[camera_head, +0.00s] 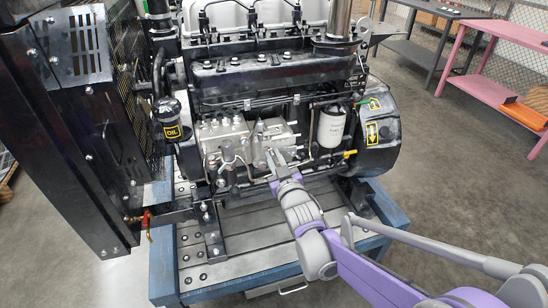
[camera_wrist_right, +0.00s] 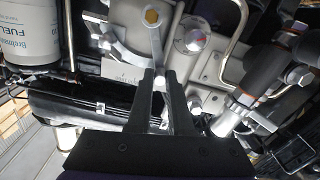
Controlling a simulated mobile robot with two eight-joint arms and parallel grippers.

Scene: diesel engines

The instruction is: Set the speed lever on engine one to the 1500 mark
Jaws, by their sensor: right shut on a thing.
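The speed lever (camera_wrist_right: 156,45) is a thin grey arm in the right wrist view. It hangs from a pivot with a brass-coloured bolt (camera_wrist_right: 152,17). Its lower end is between the fingertips of my right gripper (camera_wrist_right: 160,80), which is shut on it. A pale plate (camera_wrist_right: 118,70) is just left of the fingers; its marks are too small to read. In the head view my right gripper (camera_head: 274,160) reaches the front of the engine (camera_head: 270,75), beside the grey fuel pump (camera_head: 222,130). The lever is too small to make out there. My left gripper is not in view.
A white fuel filter (camera_head: 331,127) stands right of the gripper. A black oil filter (camera_head: 171,118) is to the left. Metal pipes and fittings (camera_wrist_right: 270,75) crowd the lever's right in the wrist view. The blue stand (camera_head: 250,280) lies below. A pink table (camera_head: 490,92) is at right.

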